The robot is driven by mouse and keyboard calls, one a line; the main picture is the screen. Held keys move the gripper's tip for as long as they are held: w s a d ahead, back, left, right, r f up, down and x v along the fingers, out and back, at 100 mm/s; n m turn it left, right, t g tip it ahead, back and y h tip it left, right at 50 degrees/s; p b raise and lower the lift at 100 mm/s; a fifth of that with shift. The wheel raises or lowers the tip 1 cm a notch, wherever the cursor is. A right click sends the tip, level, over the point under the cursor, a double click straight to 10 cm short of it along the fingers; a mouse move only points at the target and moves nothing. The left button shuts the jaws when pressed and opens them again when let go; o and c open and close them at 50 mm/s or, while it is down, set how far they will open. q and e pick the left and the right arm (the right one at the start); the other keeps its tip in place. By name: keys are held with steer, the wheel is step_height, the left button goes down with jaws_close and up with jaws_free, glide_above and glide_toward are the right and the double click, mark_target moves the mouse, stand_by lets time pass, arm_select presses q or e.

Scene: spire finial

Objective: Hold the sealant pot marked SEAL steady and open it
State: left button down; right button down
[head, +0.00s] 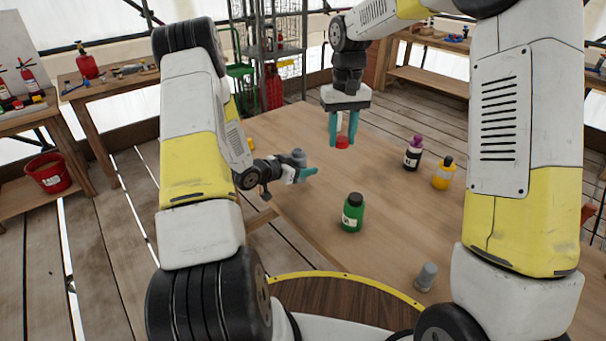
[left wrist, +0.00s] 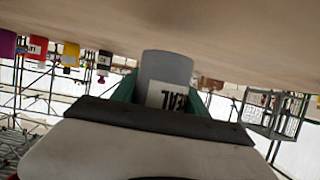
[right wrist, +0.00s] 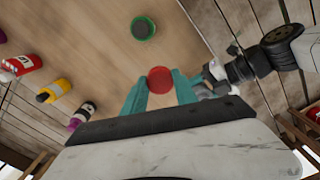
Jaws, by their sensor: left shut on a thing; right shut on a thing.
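The grey sealant pot (head: 299,158) is between the fingers of my left gripper (head: 308,173) at the left edge of the table. In the left wrist view the pot (left wrist: 168,68) shows its white label, with SEAL upside down. My right gripper (head: 342,143) points down over the table, shut on a small round red piece that looks like a lid (head: 342,142). The red piece (right wrist: 160,80) also shows between the fingertips in the right wrist view. It is apart from the pot, to its right in the head view. The pot's mouth cannot be made out.
A green bottle (head: 352,213) stands near the middle of the table. A purple-capped dark bottle (head: 412,154) and a yellow bottle (head: 443,174) stand to the right. A grey bottle (head: 427,275) is near the front edge. A red bottle (right wrist: 22,66) shows in the right wrist view.

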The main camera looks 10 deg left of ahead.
arm_select(q)
steer(key=shift+w+a, duration=0.15)
steer(key=shift+w, duration=0.45)
steer(key=shift+f, duration=1.75)
steer(key=shift+f, duration=0.1)
steer(key=c, duration=0.6)
jaws_free()
